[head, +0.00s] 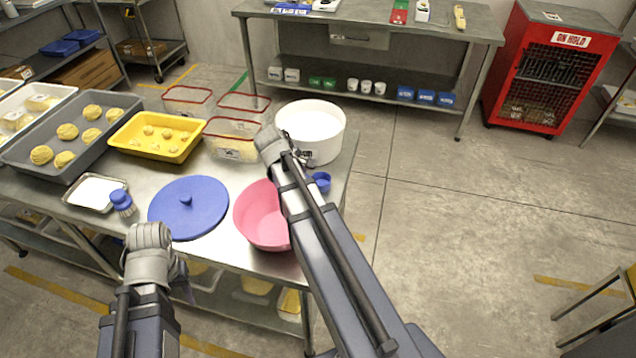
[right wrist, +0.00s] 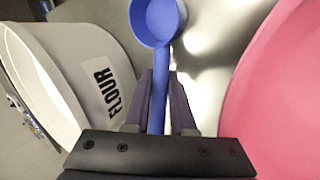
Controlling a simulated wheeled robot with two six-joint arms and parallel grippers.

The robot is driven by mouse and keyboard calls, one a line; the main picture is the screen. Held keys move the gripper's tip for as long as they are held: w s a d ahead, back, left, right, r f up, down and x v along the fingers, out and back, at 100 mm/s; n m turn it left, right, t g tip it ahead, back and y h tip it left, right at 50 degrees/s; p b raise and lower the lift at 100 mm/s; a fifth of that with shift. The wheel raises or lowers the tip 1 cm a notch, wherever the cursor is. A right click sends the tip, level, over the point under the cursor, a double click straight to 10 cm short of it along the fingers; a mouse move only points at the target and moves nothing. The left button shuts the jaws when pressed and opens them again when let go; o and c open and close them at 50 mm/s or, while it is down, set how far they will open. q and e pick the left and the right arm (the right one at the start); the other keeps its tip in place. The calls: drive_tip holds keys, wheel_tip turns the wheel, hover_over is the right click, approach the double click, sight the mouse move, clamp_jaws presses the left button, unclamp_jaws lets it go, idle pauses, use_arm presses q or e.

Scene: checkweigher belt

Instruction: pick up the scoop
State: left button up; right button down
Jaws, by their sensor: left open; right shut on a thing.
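The blue scoop (right wrist: 157,95) points away from me in the right wrist view, its round bowl at the top and its handle between my fingers. My right gripper (right wrist: 162,100) is shut on the handle. In the head view the scoop's bowl (head: 321,182) shows just right of my right wrist, between the white flour bucket (head: 325,152) and the pink bowl (head: 258,222). My right fingers are hidden there by the arm. My left gripper (head: 184,284) is open and empty, low at the table's front edge, partly hidden by its wrist.
A blue lid (head: 190,218) lies left of the pink bowl. A small blue-topped brush (head: 121,201), a metal tray (head: 92,194) and a yellow tray (head: 152,137) with dough are further left. Red-rimmed clear bins (head: 232,150) stand behind. Open floor lies to the right.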

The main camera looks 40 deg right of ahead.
idle(0.4)
wheel_tip(320, 180, up, 10)
drive_tip(key=p, duration=1)
drive_tip(key=shift+r, duration=0.1)
